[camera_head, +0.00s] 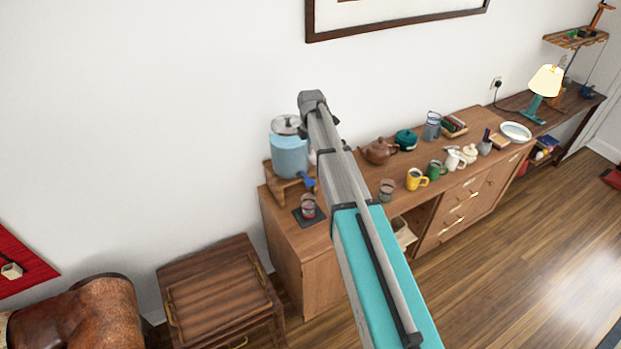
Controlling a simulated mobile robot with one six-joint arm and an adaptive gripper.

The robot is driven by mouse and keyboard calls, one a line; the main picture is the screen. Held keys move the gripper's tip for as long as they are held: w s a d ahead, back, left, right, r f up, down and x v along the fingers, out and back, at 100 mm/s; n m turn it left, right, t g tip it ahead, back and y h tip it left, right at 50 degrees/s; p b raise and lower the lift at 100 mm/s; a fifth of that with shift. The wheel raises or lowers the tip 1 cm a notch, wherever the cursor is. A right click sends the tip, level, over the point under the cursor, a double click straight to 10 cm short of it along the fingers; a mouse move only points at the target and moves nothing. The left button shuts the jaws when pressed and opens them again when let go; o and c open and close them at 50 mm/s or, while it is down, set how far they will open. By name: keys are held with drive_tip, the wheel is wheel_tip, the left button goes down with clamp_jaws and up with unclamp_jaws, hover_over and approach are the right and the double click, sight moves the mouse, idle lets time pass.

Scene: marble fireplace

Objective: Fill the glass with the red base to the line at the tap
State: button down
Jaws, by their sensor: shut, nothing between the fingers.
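A blue drink dispenser (289,155) with a grey lid stands on a wooden stand (284,188) at the left end of the sideboard. Its blue tap (308,182) is at the front right. A small glass with red at its lower part (308,208) stands upright on a dark mat (300,219), below the tap. Its line and fill level are too small to make out. A second glass (386,188) stands right of my arm; its base colour is unclear. My arm crosses the middle of the picture and covers part of the sideboard. I cannot make out my gripper's fingers.
The sideboard (284,234) also holds a brown teapot (379,151), a yellow mug (416,180), a green mug (436,170) and a white jug (455,160). A wooden side table (222,285) and a brown leather seat (90,318) stand at lower left. Floor is free at right.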

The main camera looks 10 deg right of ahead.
sight(311, 182)
drive_tip(key=shift+f, duration=0.15)
wheel_tip(311, 182, down, 14)
drive_tip(key=b, duration=1.4)
drive_tip(key=shift+r, duration=0.2)
idle(0.3)
